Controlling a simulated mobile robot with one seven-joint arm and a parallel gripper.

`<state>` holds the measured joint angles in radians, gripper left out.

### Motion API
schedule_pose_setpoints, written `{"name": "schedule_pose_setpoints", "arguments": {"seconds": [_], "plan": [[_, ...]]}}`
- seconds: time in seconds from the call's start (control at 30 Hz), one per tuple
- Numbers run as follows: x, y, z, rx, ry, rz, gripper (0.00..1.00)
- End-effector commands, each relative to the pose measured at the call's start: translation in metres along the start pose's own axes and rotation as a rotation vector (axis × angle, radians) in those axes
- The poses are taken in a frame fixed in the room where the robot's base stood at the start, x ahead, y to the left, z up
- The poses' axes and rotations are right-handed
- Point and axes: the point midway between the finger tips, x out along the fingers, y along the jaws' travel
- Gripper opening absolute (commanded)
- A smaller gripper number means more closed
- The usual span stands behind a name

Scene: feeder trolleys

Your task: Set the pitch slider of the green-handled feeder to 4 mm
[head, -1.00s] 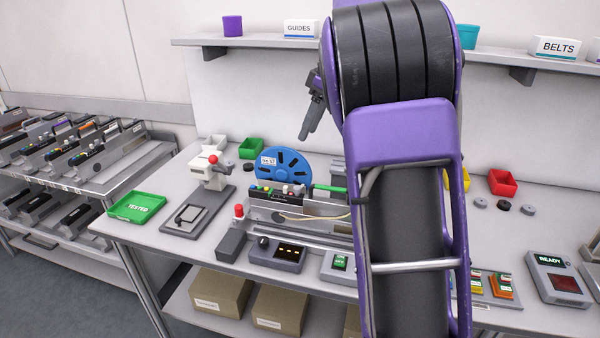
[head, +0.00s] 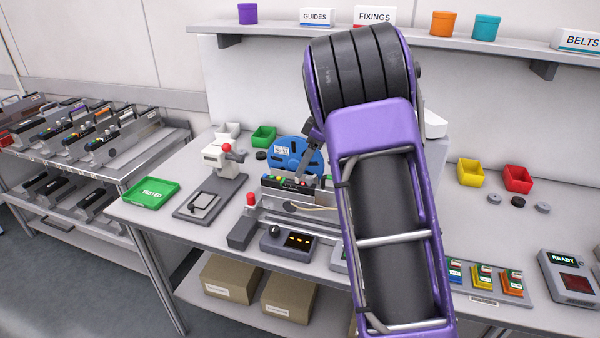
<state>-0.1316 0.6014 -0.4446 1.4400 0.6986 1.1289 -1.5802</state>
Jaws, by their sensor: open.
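The feeder (head: 282,196) lies on the bench, a long grey body with a blue reel (head: 285,156) behind it and small coloured parts along its top. Its right part, with the green handle, is mostly hidden behind my arm. My gripper (head: 304,178) points down in front of the reel, its fingertips just over or at the feeder's top; I cannot tell whether they touch it. The jaws are small and partly hidden here, but open. The pitch slider and its scale are too small to make out.
Left of the feeder stand a white press with a red knob (head: 222,160) and a green TESTED tray (head: 152,191). A trolley of other feeders (head: 95,165) stands at the left.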

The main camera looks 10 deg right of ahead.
Motion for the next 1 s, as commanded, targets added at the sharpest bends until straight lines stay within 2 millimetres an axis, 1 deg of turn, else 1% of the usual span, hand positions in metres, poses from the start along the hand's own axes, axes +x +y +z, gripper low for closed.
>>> {"name": "schedule_pose_setpoints", "arguments": {"seconds": [0.03,0.2,0.33,0.57,0.6,0.87,1.0], "plan": [[0.009,-0.001,0.000,0.000,-0.001,-0.002,0.49],[0.027,0.000,0.000,0.001,0.000,0.000,0.49],[0.033,0.000,0.000,0.000,-0.001,0.000,0.49],[0.034,0.000,0.000,0.000,0.000,0.001,0.49],[0.034,0.000,0.000,0.000,0.000,0.001,0.47],[0.034,0.000,0.000,0.000,0.000,0.001,0.00],[0.034,0.000,0.000,0.000,0.000,0.001,0.00]]}}
